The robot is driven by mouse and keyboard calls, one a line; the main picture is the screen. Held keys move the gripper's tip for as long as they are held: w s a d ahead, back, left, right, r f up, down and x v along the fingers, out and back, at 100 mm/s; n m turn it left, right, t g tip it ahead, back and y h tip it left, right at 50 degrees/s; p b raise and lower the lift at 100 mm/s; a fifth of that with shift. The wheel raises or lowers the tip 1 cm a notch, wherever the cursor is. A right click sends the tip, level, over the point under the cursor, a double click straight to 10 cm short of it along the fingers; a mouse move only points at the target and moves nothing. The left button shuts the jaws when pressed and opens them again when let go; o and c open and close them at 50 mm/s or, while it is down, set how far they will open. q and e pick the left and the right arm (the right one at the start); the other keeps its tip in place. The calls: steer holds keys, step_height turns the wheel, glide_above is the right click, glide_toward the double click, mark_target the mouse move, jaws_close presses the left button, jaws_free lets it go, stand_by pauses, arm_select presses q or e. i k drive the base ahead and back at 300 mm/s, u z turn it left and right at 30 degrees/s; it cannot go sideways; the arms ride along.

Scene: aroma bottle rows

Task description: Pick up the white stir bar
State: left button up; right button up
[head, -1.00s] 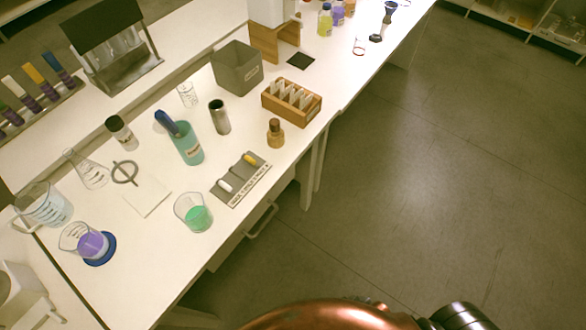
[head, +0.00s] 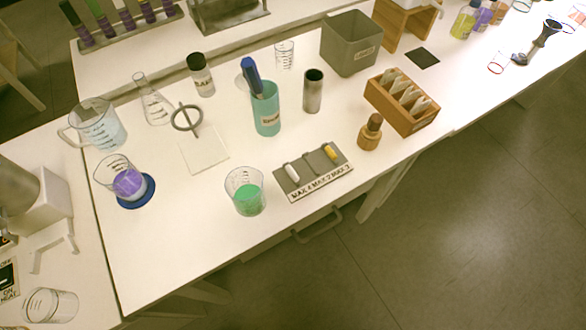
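The white stir bar (head: 292,171) lies in the left part of a small grey tray (head: 310,179) near the table's front edge, in the head view. The tray's front strip carries printed lettering. A yellow stir bar (head: 331,152) lies in the tray's right part. Neither of my grippers shows in the head view.
A beaker of green liquid (head: 245,192) stands just left of the tray. A brown bottle (head: 370,132) stands to its right. A teal cup with blue pens (head: 266,110) and a metal cylinder (head: 313,91) stand behind. A beaker of purple liquid (head: 128,184) rests on a blue disc.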

mark_target(292, 173)
steer(key=u, duration=3.8)
steer(key=k, duration=1.95)
steer(key=z, duration=1.15)
